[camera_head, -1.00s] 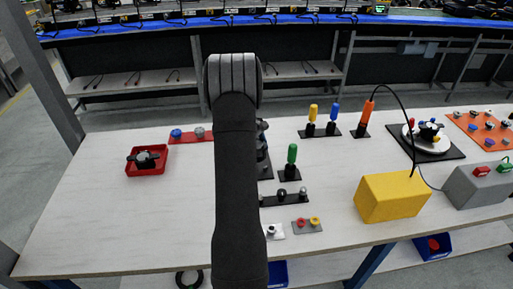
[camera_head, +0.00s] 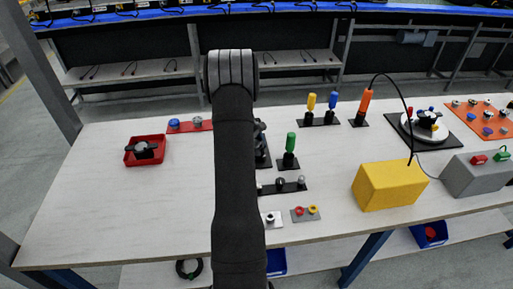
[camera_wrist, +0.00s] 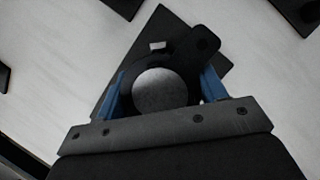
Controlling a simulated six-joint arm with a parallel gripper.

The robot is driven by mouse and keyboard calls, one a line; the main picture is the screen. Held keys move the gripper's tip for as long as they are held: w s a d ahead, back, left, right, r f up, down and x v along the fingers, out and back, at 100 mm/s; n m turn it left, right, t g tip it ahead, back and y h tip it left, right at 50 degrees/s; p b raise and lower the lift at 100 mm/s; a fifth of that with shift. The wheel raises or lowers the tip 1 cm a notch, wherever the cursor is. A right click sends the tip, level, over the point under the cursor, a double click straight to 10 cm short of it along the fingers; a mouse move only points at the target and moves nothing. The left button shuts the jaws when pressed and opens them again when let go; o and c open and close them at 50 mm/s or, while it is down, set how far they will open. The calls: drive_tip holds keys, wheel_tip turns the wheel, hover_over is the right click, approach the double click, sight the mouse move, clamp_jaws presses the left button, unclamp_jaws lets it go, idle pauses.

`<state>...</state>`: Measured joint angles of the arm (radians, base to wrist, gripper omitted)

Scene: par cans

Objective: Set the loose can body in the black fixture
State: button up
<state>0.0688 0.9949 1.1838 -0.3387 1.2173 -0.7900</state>
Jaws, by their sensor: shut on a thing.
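In the wrist view, the can body (camera_wrist: 165,88) shows as a black ring with a round grey face and a dark lug at its upper right. My gripper (camera_wrist: 163,92) has a blue finger on either side of it and is shut on it. A black plate, apparently the black fixture (camera_wrist: 180,27), lies behind and below the can body. Whether the two touch, I cannot tell. In the head view my arm hides the gripper and the can body; part of a black fixture (camera_head: 262,157) shows just right of the arm.
A red tray (camera_head: 129,161) with a dark part stands left. A red strip (camera_head: 184,127) with knobs lies behind it. A green-handled tool (camera_head: 290,144), a black strip with knobs (camera_head: 290,188) and a yellow box (camera_head: 388,186) are right of my arm. The table's left front is clear.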

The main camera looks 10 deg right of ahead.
drive_tip(key=shift+f, duration=0.1)
idle(0.5)
drive_tip(key=o, duration=1)
drive_tip(key=shift+c, duration=0.2)
drive_tip(key=o, duration=0.5)
drive_tip(key=shift+c, duration=0.2)
drive_tip(key=v, duration=1.7)
